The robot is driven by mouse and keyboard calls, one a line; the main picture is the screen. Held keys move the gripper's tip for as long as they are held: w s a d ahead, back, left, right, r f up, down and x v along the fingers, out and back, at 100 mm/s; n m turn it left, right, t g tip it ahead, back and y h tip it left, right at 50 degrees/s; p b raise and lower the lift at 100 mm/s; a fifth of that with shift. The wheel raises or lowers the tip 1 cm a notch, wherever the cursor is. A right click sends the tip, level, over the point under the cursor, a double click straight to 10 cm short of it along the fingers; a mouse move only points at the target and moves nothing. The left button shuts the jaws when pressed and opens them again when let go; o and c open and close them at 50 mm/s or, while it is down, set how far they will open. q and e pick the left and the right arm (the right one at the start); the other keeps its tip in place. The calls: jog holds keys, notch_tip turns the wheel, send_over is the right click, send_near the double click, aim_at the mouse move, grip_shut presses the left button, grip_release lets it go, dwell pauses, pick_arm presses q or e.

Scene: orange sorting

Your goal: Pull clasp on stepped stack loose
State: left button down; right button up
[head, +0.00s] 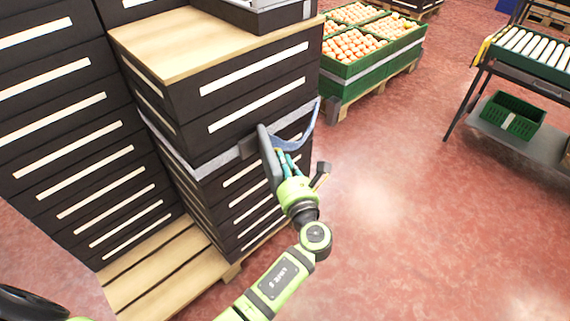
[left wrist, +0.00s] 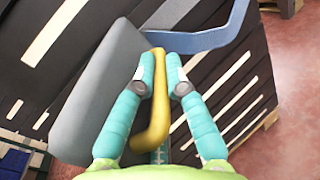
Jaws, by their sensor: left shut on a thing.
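The stepped stack (head: 245,82) of dark crates with white strips stands on a wooden pallet. A grey strap (head: 216,161) runs around its middle. The clasp's grey plate (head: 268,157) stands out from the strap at the stack's front corner; it fills the left of the left wrist view (left wrist: 98,95). A yellow lever (left wrist: 157,125) lies along the plate. My left gripper (head: 285,160) is shut on this lever, one finger on each side of it. A blue-grey loose strap end (head: 308,132) curves out beside the clasp. My right gripper is not in view.
A taller dark stack (head: 55,110) stands close on the left. The pallet (head: 160,275) sticks out below. Green crates of oranges (head: 375,65) stand behind. A rack with a green basket (head: 510,115) is at right. Red floor between is clear.

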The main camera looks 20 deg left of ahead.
pick_arm(q)
jog(key=shift+w+d+r, duration=0.1)
jog(key=shift+w+r, duration=0.1)
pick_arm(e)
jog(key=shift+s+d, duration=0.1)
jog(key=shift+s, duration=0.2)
pick_arm(q)
jog(key=c, duration=1.3)
grip_release()
jog(key=shift+f, duration=0.1)
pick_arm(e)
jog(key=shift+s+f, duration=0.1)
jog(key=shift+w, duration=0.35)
pick_arm(q)
jog(key=shift+s+f, duration=0.1)
jog(key=shift+s, duration=0.05)
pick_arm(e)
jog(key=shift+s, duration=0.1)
